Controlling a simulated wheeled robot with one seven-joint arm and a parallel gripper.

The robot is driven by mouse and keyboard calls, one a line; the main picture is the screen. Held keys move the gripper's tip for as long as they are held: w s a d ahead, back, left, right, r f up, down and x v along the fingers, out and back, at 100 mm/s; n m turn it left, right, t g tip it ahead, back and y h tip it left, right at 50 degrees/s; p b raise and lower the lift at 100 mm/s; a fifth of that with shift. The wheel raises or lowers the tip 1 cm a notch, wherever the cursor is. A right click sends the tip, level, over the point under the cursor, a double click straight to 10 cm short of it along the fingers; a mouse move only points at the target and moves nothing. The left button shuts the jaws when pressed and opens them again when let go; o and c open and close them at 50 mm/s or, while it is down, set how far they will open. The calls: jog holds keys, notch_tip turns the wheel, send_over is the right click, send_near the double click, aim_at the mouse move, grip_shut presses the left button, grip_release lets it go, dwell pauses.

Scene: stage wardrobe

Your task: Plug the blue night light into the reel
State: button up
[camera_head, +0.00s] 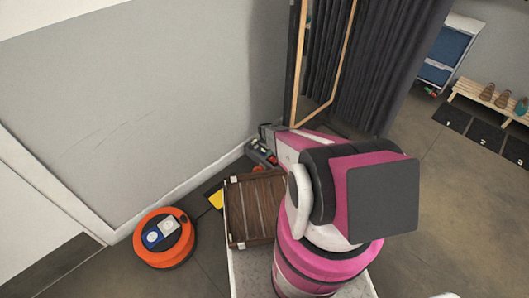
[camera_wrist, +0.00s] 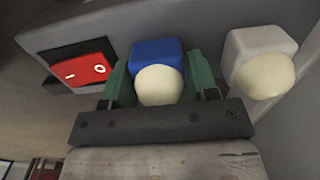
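The blue night light (camera_wrist: 155,52), a blue block with a cream globe, stands on a grey power strip (camera_wrist: 215,22) in the wrist view. My gripper (camera_wrist: 160,82) has its green fingers on both sides of the blue body, with no gap that I can see. Whether the plug is still seated in the strip is hidden. The reel (camera_head: 165,255) is a round orange drum on the floor at lower left in the head view. Its top has a blue socket plate (camera_head: 152,238) and a white one. My arm partly hides the strip (camera_head: 258,150) in the head view.
A white night light (camera_wrist: 262,45) stands just right of the blue one, and a red rocker switch (camera_wrist: 85,70) is at left. A brown slatted crate (camera_head: 254,208) stands between the reel and my arm. A yellow piece (camera_head: 216,199) lies beside it. Dark curtains (camera_head: 375,60) hang behind.

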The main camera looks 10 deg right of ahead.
jog(key=c, duration=0.4)
jog(key=shift+r, duration=0.5)
notch_tip(320, 180, up, 3)
jog(key=shift+r, duration=0.2)
jog(key=s+a+r, duration=0.5)
jog(key=a+r, duration=0.1)
jog(key=a, duration=0.4)
jog(key=shift+s+a+r, duration=0.15)
jog(key=shift+a+r, duration=0.05)
jog(key=shift+r, duration=0.1)
